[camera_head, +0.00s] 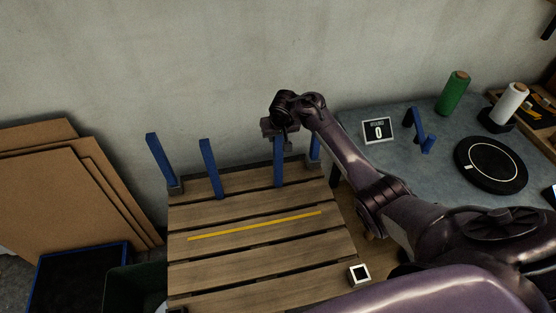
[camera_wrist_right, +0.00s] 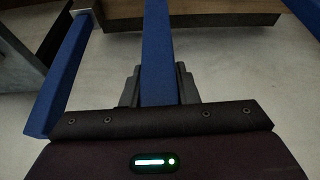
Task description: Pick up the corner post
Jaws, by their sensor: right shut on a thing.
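My right gripper (camera_head: 280,136) is at the upper end of one blue corner post (camera_head: 279,170) near the pallet's back right. The gripper is shut on this post. In the right wrist view the held post (camera_wrist_right: 158,50) runs between the two dark fingers. The post is upright; I cannot tell whether its lower end touches the pallet. A blue post also shows at the left of the right wrist view (camera_wrist_right: 62,80). My left gripper is out of view.
The pallet (camera_head: 210,213) has a yellow strip (camera_head: 255,226) across it. Two more blue posts (camera_head: 160,162) (camera_head: 211,168) stand at its left. A grey table (camera_head: 400,165) at right holds spools, a black disc (camera_head: 491,165) and a small sign (camera_head: 378,131). Cardboard sheets (camera_head: 60,195) lean at left.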

